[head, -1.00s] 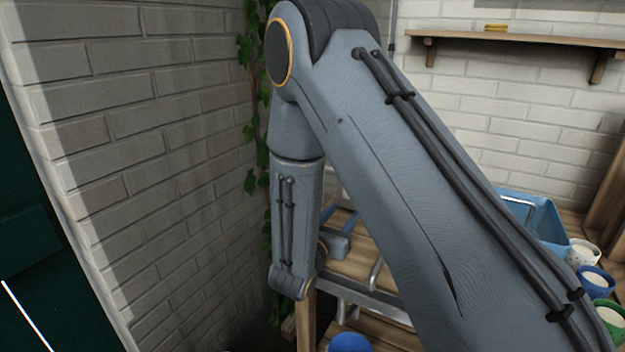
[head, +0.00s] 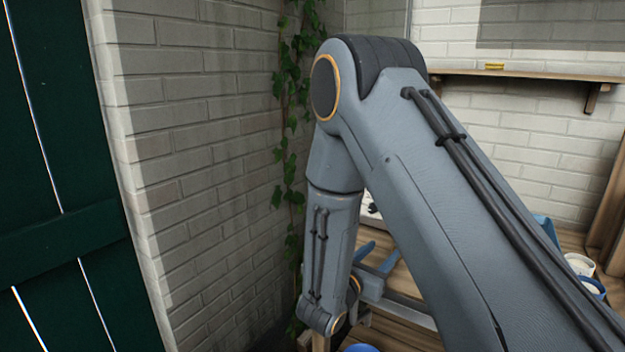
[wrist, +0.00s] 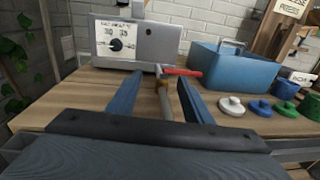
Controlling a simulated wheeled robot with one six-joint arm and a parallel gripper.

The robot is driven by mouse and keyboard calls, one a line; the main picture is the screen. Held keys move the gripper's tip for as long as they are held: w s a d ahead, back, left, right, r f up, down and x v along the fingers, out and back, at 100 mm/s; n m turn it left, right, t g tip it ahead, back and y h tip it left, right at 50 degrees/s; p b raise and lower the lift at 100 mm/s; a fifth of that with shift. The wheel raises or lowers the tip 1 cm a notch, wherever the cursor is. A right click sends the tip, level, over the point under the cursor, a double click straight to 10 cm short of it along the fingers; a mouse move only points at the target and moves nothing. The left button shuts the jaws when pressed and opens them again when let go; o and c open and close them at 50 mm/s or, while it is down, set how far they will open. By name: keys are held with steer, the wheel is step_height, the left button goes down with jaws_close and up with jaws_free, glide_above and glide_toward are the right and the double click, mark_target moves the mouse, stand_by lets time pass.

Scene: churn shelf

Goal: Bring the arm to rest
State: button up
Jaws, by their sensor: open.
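My gripper (wrist: 155,100) shows in the wrist view with its two blue-grey fingers spread apart and nothing held between them. It points over the wooden table (wrist: 60,105) towards a grey metal box with a dial (wrist: 160,42). A metal piece with a red handle (wrist: 182,71) shows between and beyond the fingers; I cannot tell how far it is from them. In the head view, my arm fills the middle and right, and the fingers of my gripper (head: 377,258) show partly behind the arm.
A blue bin (wrist: 235,66) stands right of the metal box. White, blue and green lids (wrist: 260,107) lie in front of it, with cups at the right. A brick wall with ivy (head: 292,120) and a green door (head: 60,180) are at the left. A wall shelf (head: 540,77) hangs behind.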

steer(key=s+d+f+m+g, duration=0.1)
steer(key=s+d+m+g, duration=0.55)
steer(key=s, duration=0.35)
steer(key=s+d+m+g, duration=0.6)
steer(key=s+m+g, duration=0.1)
steer(key=s, duration=0.3)
steer(key=s+a+f+m+g+y, duration=0.1)
steer(key=s+a+m+g+y, duration=0.1)
steer(key=s+m+y, duration=0.3)
steer(key=s+a+r+m+t+y, duration=0.1)
steer(key=s+a+m+t+y, duration=0.1)
steer(key=a+m+y, duration=0.3)
steer(key=shift+s+a+r+m+y, duration=0.25)
steer(key=shift+a+m+y, duration=0.15)
steer(key=shift+a+m, duration=1.7)
steer(key=shift+d+m, duration=0.25)
